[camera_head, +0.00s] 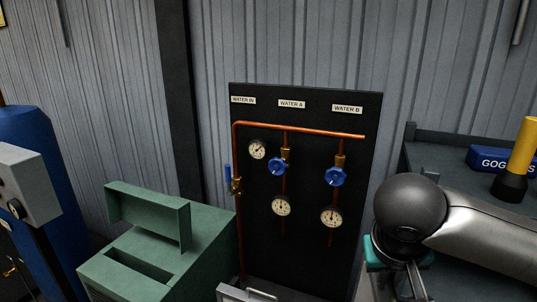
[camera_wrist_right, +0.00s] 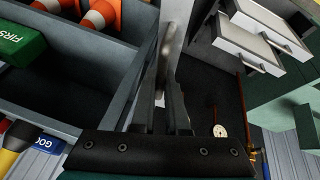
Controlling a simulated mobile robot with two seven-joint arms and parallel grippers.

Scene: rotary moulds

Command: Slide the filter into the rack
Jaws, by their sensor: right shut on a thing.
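My right gripper (camera_head: 408,285) is low at the right of the head view, partly cut off by the bottom edge. In the right wrist view its fingers (camera_wrist_right: 160,105) are close together on a thin grey edge. A light grey panel (camera_wrist_right: 178,30), seemingly the filter, runs up from between them; its full outline is hidden. White-faced pieces with handles (camera_wrist_right: 257,47) show at the upper right of the wrist view, seemingly at the rack. A grey piece with a handle (camera_head: 246,293) is cut off at the bottom of the head view. My left gripper is out of view.
A dark gauge board (camera_head: 308,230) with copper pipes and blue valves stands at the back. A green machine (camera_head: 205,240) is left of it. A grey shelf unit (camera_wrist_right: 100,55) holds orange cones (camera_wrist_right: 103,14) and a green first-aid box (camera_wrist_right: 20,42).

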